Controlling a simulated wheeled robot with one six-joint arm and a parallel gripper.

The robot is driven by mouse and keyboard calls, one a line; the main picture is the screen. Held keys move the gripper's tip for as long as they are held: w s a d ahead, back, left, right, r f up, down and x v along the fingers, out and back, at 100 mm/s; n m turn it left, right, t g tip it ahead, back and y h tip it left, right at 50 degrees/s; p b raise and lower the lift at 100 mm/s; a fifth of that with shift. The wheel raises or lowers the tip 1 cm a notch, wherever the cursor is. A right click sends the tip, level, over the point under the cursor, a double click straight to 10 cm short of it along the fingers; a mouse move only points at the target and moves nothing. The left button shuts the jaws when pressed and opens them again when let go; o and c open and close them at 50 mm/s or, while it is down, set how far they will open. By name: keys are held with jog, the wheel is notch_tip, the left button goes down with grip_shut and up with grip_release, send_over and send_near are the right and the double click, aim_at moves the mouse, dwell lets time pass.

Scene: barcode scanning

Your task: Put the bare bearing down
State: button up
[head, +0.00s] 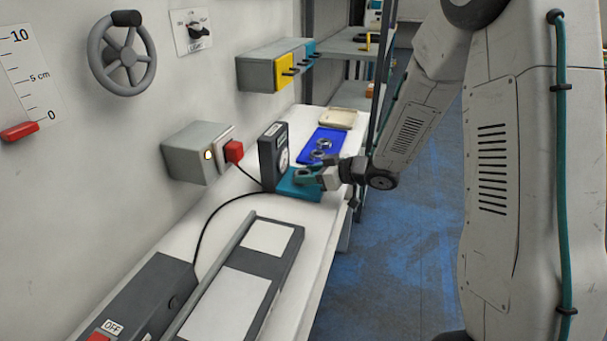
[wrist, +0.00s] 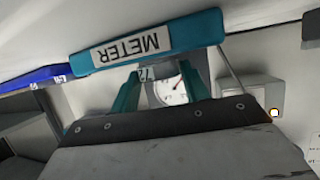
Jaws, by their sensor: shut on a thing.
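My gripper (head: 308,176) is at the teal base (head: 300,192) of the dark meter (head: 268,155), over or at its top; I cannot tell if it touches. Its teal fingers show in the wrist view (wrist: 160,92), with the meter's white dial (wrist: 172,90) between and beyond them. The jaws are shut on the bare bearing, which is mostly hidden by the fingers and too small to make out. The base's edge with its METER label (wrist: 131,46) lies across the wrist view, upside down.
A blue tray (head: 332,133) with metal rings lies behind the meter, and a beige tray (head: 338,118) farther back. A grey box with a red part (head: 234,151) is on the wall. A dark panelled unit (head: 285,270) and a cable occupy the near bench. Shelving stands at the back.

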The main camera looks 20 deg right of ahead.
jog(key=shift+a+f, duration=0.1)
jog(key=shift+f, duration=0.1)
jog(key=o, duration=1.1)
jog(key=shift+o, duration=0.2)
